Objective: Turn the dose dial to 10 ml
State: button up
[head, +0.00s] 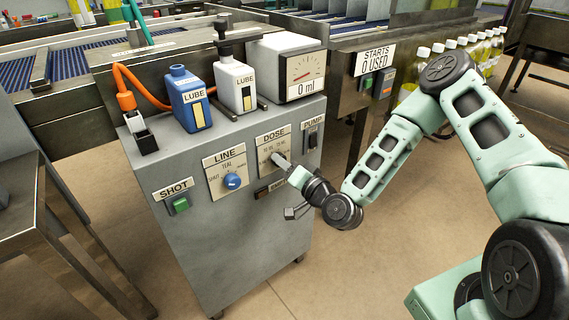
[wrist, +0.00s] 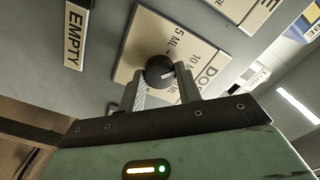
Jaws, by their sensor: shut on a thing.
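The dose dial is a dark round knob (wrist: 158,69) on a cream DOSE plate (head: 270,142) on the grey cabinet's front. In the wrist view, my gripper (wrist: 160,82) has one finger on each side of the knob and is shut on it. The plate shows "5 ML" and a partly hidden "10 M" lettering. A pale mark on the knob points right in the wrist view, roughly toward the "10" lettering; its exact setting is hard to tell. In the head view, my gripper (head: 279,160) hides the knob. The meter (head: 303,73) on top reads 0 ml.
The blue LINE dial (head: 232,181) and green SHOT button (head: 181,205) are to the left; the PUMP switch (head: 312,138) is to the right. An EMPTY label (wrist: 76,35) sits close by. Blue (head: 187,98) and white (head: 236,82) LUBE bottles stand on top.

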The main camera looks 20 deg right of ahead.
jog(key=shift+m, duration=2)
jog(key=o, duration=1)
jog(key=shift+s+d, duration=0.1)
jog(key=shift+s, duration=0.05)
jog(key=p+v, duration=0.4)
jog(key=v, duration=1.3)
jog(key=shift+p, duration=0.35)
